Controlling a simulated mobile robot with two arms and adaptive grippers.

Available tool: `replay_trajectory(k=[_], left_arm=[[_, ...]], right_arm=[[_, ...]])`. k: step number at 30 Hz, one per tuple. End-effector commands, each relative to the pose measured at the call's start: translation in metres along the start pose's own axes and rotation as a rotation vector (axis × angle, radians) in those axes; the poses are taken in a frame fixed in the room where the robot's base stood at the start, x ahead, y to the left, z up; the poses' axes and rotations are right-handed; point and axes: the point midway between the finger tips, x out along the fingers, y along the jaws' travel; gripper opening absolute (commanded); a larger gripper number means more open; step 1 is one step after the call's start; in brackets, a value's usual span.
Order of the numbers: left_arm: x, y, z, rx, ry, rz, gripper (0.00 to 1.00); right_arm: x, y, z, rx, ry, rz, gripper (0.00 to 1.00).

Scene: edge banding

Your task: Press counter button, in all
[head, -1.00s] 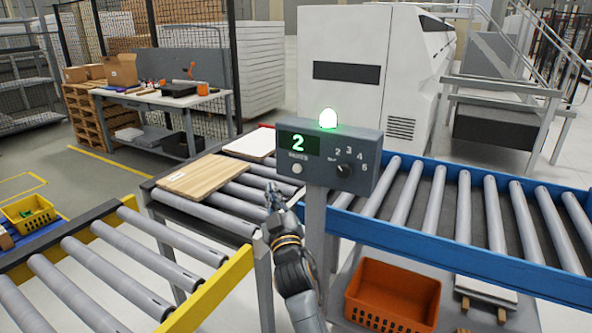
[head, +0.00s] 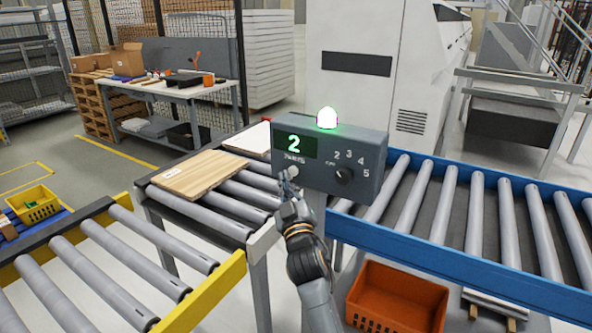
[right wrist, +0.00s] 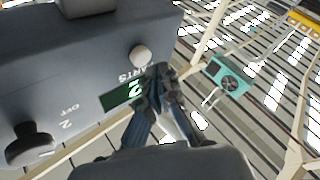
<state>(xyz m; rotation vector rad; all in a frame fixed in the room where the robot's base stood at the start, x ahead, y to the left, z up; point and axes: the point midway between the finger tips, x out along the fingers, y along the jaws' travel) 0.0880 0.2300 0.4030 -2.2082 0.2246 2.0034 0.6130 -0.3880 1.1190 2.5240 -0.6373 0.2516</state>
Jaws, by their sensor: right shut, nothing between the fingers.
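The grey counter box (head: 365,152) stands on a post, with a lit green lamp (head: 327,118) on top. Its display (head: 297,145) shows a green 2. A dial knob (head: 343,175) sits at the right of its face. My left gripper is out of view.
A wooden board (head: 200,174) lies on the rollers left of the box. A blue-railed roller conveyor (head: 470,255) runs to the right. An orange crate (head: 397,300) sits below the box. A yellow-railed conveyor (head: 205,290) is at the lower left.

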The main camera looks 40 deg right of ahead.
Motion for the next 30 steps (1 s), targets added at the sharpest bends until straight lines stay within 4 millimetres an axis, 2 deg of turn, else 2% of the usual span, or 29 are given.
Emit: replay_trajectory(k=[8, 30], left_arm=[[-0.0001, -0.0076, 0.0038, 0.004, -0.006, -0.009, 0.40], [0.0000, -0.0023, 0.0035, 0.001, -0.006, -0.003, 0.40]], right_arm=[[0.0002, 0.0002, 0.0000, 0.000, 0.000, 0.000, 0.00], [0.0002, 0.0001, -0.0001, 0.000, 0.000, 0.000, 0.00]])
